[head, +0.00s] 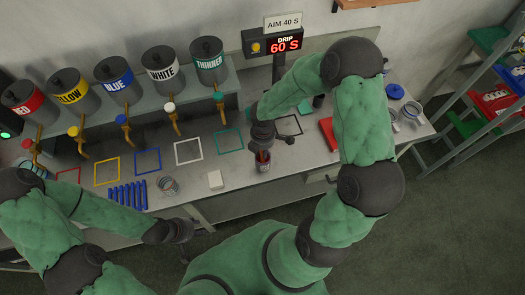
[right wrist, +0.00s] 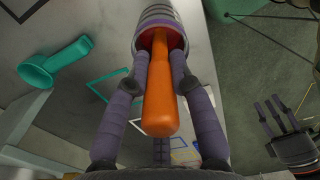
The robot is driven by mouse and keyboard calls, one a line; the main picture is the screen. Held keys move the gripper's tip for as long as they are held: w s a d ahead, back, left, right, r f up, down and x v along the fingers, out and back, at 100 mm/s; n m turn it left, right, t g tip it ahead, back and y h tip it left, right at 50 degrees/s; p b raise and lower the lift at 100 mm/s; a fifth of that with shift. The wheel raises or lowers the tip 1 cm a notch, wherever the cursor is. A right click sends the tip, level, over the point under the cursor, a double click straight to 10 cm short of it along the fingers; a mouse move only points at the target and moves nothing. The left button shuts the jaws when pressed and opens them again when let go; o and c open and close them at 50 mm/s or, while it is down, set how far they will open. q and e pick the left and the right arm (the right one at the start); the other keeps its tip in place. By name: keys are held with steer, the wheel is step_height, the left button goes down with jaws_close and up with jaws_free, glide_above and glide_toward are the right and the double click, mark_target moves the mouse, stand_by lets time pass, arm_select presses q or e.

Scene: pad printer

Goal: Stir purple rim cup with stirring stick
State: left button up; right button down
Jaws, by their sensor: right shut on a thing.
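The purple rim cup (right wrist: 178,45) is at the top of the right wrist view, with striped sides and a dark reddish inside. In the head view the cup (head: 262,167) stands near the table's front edge, under my right gripper (head: 262,147). My right gripper is shut on the orange stirring stick (right wrist: 160,105). The stick's far end goes into the cup's mouth; its tip is hidden inside. My left gripper (head: 183,245) is empty, off the table's front edge, and its fingers show spread apart in the right wrist view (right wrist: 272,115).
Paint dispensers, among them the blue one (head: 115,83), line the back shelf. Coloured square outlines mark the table (head: 215,175). Blue sticks (head: 128,194), a clear cup (head: 168,186) and a white block (head: 215,179) lie left of the cup. A timer (head: 273,45) reads 60 S.

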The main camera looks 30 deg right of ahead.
steer(key=shift+r, duration=0.1)
steer(key=shift+r+p, duration=3.75)
steer(key=shift+r, duration=0.55)
step_height(320, 180, up, 5)
steer(key=p, duration=0.4)
steer(key=shift+f, duration=0.15)
